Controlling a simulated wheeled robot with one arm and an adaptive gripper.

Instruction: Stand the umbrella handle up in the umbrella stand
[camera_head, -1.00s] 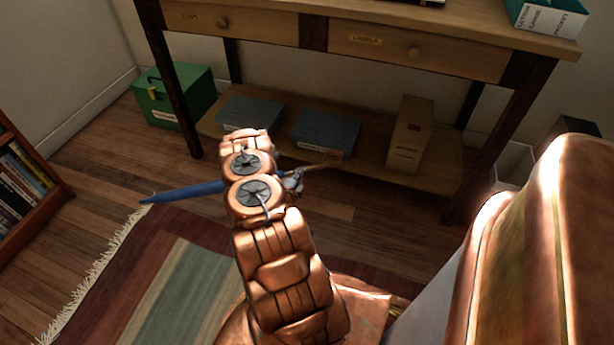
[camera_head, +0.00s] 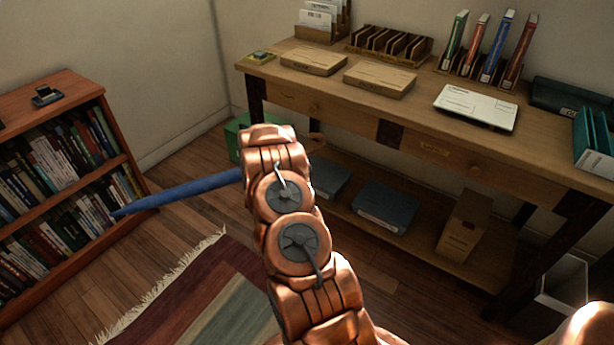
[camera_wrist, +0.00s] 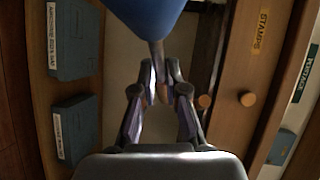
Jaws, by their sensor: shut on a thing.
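The blue folded umbrella (camera_head: 190,190) sticks out to the left from behind my arm in the head view, nearly level, its pointed tip at the far left. My gripper (camera_wrist: 161,88) is shut on the umbrella near the narrow end of the cloth; in the head view the arm hides the fingers. A pale open bin (camera_head: 548,290) stands on the floor at the lower right, partly cut off; I cannot tell whether it is the umbrella stand.
A wooden desk (camera_head: 420,125) with drawers and a low shelf, holding blue boxes (camera_head: 385,207) and a tan file (camera_head: 462,228), stands beyond my arm. A bookcase (camera_head: 55,110) is at the left. A green box (camera_head: 236,132) is partly hidden. A striped rug (camera_head: 205,285) covers the floor.

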